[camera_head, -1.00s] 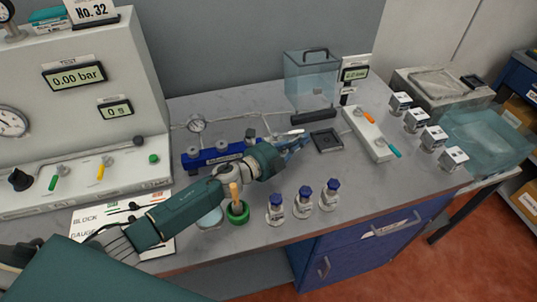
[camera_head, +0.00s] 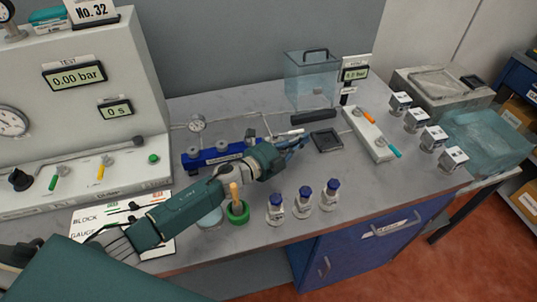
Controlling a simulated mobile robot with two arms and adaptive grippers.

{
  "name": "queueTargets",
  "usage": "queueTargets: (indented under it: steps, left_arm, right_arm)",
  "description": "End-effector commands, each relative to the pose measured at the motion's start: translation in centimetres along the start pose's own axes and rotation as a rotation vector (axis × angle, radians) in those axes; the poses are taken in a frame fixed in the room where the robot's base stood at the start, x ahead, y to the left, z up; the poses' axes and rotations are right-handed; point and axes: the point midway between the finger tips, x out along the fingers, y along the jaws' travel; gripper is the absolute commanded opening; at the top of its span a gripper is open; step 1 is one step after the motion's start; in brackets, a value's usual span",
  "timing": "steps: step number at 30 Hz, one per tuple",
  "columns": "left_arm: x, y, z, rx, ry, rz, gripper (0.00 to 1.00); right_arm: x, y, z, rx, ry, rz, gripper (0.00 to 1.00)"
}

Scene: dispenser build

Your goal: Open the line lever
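My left gripper (camera_head: 295,143) reaches in from the left over the bench, just right of the blue manifold block (camera_head: 222,153). Its blue-grey fingertips are close to a small white-and-dark piece (camera_head: 289,133) at the manifold's right end; I cannot tell whether they touch it or how far apart they are. No label marks the line lever. A white block (camera_head: 376,138) to the right carries an orange lever (camera_head: 369,116) and a teal lever (camera_head: 394,152). The left panel has a green lever (camera_head: 53,182) and a yellow lever (camera_head: 102,172). My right gripper is out of view.
Three blue-capped bottles (camera_head: 302,199) and a green ring holder (camera_head: 238,212) stand near the front edge. A black square tray (camera_head: 326,140) lies right of the gripper. A clear box (camera_head: 311,78) stands behind.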

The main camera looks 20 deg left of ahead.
Motion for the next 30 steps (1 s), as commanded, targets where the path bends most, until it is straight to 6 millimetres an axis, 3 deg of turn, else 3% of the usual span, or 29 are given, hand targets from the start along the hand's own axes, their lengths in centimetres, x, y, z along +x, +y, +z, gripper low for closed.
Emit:
queueTargets:
  steps: [22,26,30]
  left_arm:
    - [-0.1,0.0,0.0,0.000,0.000,0.000,0.00]
    - [-1.3,0.2,0.0,0.000,0.000,0.002,0.00]
    - [-3.7,0.2,0.0,0.000,0.001,0.003,0.00]
  right_arm:
    - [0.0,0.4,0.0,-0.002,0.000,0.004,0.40]
    - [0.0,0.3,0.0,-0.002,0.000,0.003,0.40]
    - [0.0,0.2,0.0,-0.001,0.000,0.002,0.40]
